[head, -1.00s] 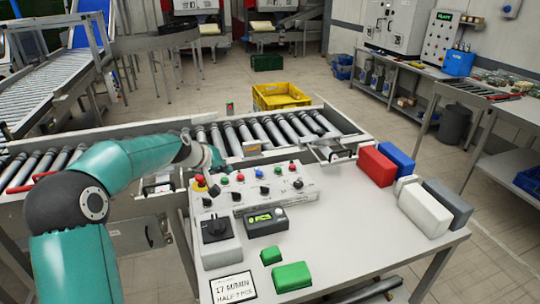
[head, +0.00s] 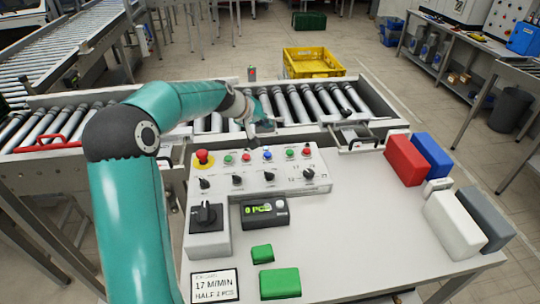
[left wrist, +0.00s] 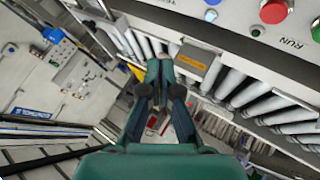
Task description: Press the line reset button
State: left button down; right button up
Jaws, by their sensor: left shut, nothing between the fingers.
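The control panel (head: 262,183) stands on the white table with a row of coloured buttons along its far side. I cannot read which button is labelled reset. My left gripper (head: 262,127) is just beyond the panel's far edge, above the blue button in the picture and apart from the buttons. In the left wrist view the gripper (left wrist: 160,85) has its fingers together and empty. My right gripper is not in view.
A red emergency stop (head: 202,158) is at the panel's left end. A counter (head: 265,213) reads 0 PCS. Green blocks (head: 280,283) lie in front; red, blue, white and grey blocks stand at right. The roller conveyor (head: 290,105) runs behind the panel, with a yellow crate (head: 313,64) beyond.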

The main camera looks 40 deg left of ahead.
aim_at(266, 154)
pick_arm(q)
notch_tip(266, 154, down, 8)
jog(key=b, duration=0.6)
jog(key=shift+r, duration=0.1)
jog(key=shift+f+b, duration=0.4)
jog(key=shift+b, duration=0.1)
jog(key=shift+f, duration=0.1)
dwell(0.7)
jog(key=shift+f+b, duration=0.25)
jog(key=shift+b, duration=0.2)
jog(key=shift+f+b, duration=0.5)
jog(key=shift+b, duration=0.05)
dwell(0.7)
jog(key=shift+r, duration=0.1)
jog(key=shift+r+p, duration=0.65)
jog(key=shift+r, duration=0.1)
